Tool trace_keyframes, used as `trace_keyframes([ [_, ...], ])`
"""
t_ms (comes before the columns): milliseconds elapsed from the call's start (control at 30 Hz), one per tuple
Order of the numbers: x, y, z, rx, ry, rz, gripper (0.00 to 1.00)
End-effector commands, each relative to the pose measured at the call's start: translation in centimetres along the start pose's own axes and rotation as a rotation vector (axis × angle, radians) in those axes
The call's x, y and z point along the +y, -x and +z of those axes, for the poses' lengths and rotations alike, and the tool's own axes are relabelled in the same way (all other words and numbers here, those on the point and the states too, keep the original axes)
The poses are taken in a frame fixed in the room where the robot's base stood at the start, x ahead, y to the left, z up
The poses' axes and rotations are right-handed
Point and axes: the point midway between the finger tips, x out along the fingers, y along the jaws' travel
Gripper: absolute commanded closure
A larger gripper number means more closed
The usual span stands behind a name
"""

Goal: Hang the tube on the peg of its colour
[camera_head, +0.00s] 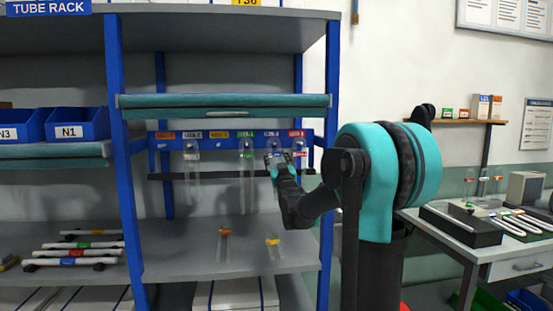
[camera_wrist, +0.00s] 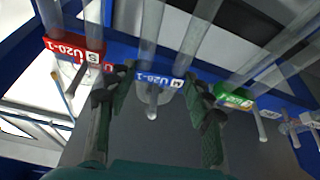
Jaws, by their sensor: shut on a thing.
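A blue rail (camera_head: 205,144) with pegs and a row of coloured labels runs across the rack. Clear tubes hang at the white label (camera_head: 192,135) and the green label (camera_head: 245,134). My gripper (camera_head: 275,163) is just below the rail, at the blue label (camera_head: 271,134), left of the red label (camera_head: 296,133). In the wrist view, my fingers (camera_wrist: 158,100) flank a blue label (camera_wrist: 160,80) and a peg end (camera_wrist: 152,106). My gripper is shut on a tube, mostly hidden in the head view; whether it touches the peg is unclear.
Red (camera_wrist: 75,50) and green (camera_wrist: 234,98) labels flank the fingers closely in the wrist view. A teal-edged shelf (camera_head: 225,102) is just above the rail. A blue post (camera_head: 331,150) is at right.

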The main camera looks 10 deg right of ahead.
Motion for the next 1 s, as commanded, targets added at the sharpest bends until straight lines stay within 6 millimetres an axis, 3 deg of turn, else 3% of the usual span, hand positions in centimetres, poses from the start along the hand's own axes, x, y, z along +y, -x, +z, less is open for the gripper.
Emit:
trace_keyframes([
  [1000,0.01,-0.6,0.21,0.0,0.0,0.0,0.79],
])
